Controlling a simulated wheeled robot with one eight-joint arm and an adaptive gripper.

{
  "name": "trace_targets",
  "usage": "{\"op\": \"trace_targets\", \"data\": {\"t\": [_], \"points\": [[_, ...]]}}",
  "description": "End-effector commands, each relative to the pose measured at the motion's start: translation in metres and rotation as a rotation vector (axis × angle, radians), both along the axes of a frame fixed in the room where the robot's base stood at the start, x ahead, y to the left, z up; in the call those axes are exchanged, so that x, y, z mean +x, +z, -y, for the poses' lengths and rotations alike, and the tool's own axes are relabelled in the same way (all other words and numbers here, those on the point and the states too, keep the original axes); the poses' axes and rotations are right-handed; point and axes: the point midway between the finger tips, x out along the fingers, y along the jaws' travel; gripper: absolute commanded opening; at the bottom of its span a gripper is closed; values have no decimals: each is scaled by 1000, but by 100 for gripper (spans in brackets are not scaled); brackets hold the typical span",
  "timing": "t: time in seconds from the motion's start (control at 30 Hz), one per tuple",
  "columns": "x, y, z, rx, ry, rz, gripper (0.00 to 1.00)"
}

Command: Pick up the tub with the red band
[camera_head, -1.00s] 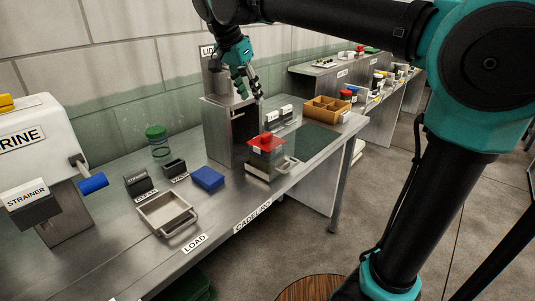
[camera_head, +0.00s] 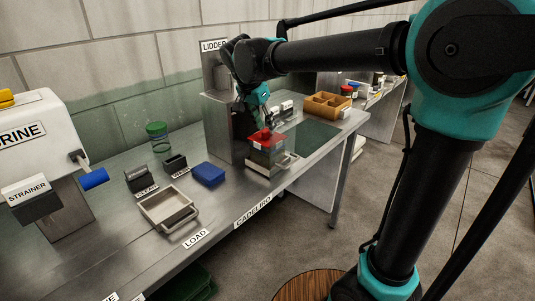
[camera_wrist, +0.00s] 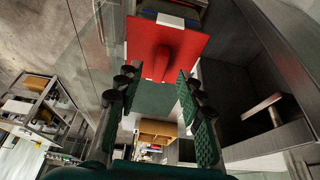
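A tub with a red square top (camera_head: 266,140) stands on the steel bench in front of the grey lidder housing; its lower body looks greyish and see-through. In the wrist view the red top (camera_wrist: 190,42) is a flat plate with a raised red knob and white labels at its edges. My gripper (camera_head: 264,127) is pointing down just above the tub. In the wrist view my gripper (camera_wrist: 160,80) is open, with its green-padded fingers on either side of the knob. I cannot tell whether they touch it.
The lidder housing (camera_head: 220,120) rises close behind the tub.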

Motion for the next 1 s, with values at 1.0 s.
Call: {"op": "trace_targets", "data": {"t": [1.0], "points": [[6, -20, 5, 0, 0, 0, 0]]}}
